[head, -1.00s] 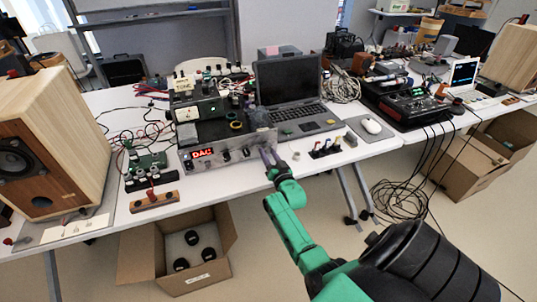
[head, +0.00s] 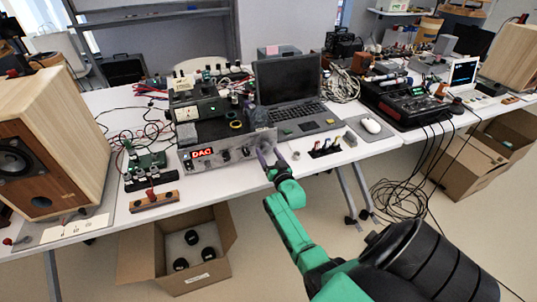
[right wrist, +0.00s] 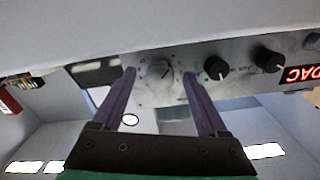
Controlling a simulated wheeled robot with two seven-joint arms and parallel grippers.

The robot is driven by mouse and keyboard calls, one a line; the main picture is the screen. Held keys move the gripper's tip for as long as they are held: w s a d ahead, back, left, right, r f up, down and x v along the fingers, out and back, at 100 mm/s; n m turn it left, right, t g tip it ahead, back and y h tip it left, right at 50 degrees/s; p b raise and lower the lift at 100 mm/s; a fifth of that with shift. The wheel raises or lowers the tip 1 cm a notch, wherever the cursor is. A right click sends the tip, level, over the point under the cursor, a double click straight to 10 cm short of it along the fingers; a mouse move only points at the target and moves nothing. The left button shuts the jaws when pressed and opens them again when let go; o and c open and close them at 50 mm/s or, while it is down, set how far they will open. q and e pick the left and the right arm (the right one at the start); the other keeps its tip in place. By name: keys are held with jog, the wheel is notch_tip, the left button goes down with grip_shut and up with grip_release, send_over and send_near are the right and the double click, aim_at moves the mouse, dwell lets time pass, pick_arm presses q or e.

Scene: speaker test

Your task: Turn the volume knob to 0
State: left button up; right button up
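The silver front panel of the amplifier (head: 212,160) faces me at the table's front edge, with a red lit display (head: 202,152) reading "DAC". In the right wrist view, seen upside down, a silver round knob (right wrist: 160,71) with a dial scale sits on this panel. Two black knobs, one nearer (right wrist: 216,68) and one farther (right wrist: 267,60), lie to its right. I cannot read which label marks volume. My right gripper (head: 269,153) is at the panel's right end. Its open fingers (right wrist: 160,78) stand either side of the silver knob, with gaps visible. My left gripper is out of view.
A laptop (head: 290,92) stands behind my right gripper, and a small board with coloured plugs (head: 326,147) lies to its right. A wooden speaker (head: 50,150) stands at the left. An open box (head: 140,255) is on the floor below the table.

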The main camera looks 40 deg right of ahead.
jog(key=v, duration=1.4)
jog(key=shift+s+p, duration=0.3)
jog(key=shift+p, duration=0.15)
jog(key=shift+a, duration=0.1)
jog(key=s+a+f+n+g+y, duration=0.2)
jog(key=s+a+f+g, duration=0.15)
jog(key=f, duration=0.55)
jog(key=s+a+f+n+g+y, duration=0.1)
jog(key=s+a+f+g+y, duration=0.15)
jog(key=a+f, duration=0.45)
jog(key=s+a+f+n+g+y, duration=0.1)
jog(key=s+a+f+n+g, duration=0.15)
jog(key=f, duration=0.95)
jog(key=s+f+n+g, duration=0.2)
jog(key=s+f, duration=0.3)
jog(key=s, duration=0.6)
jog(key=s+f+n+g, duration=0.1)
jog(key=s+f+g, duration=0.4)
jog(key=s, duration=0.7)
jog(key=shift+f+n, duration=0.35)
jog(key=shift+f, duration=0.2)
